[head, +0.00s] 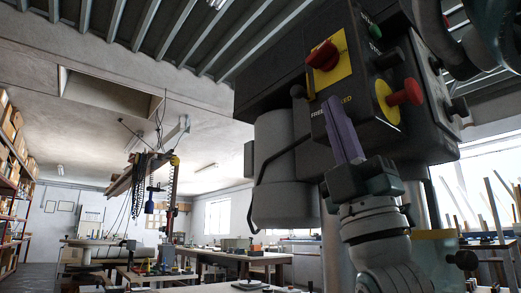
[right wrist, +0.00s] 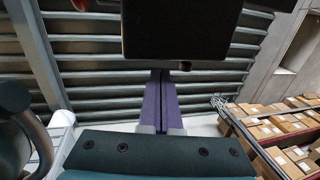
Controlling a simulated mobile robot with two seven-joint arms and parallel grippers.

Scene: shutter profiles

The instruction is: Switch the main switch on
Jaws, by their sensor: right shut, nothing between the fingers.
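The main switch is a red rotary knob (head: 323,56) on a yellow plate (head: 343,68), on the front of a dark machine head (head: 290,65). My right gripper (head: 333,101) comes up from below with purple fingers shut together and nothing between them. Its fingertips are below the knob and apart from it in the picture; the depth gap is hard to judge. My left gripper is not in view.
A red mushroom button (head: 405,93) on a yellow base juts out to the right of the fingers, with a green button (head: 375,31) above. A grey motor cylinder (head: 278,160) hangs on the left. Workbenches (head: 240,255) stand far behind.

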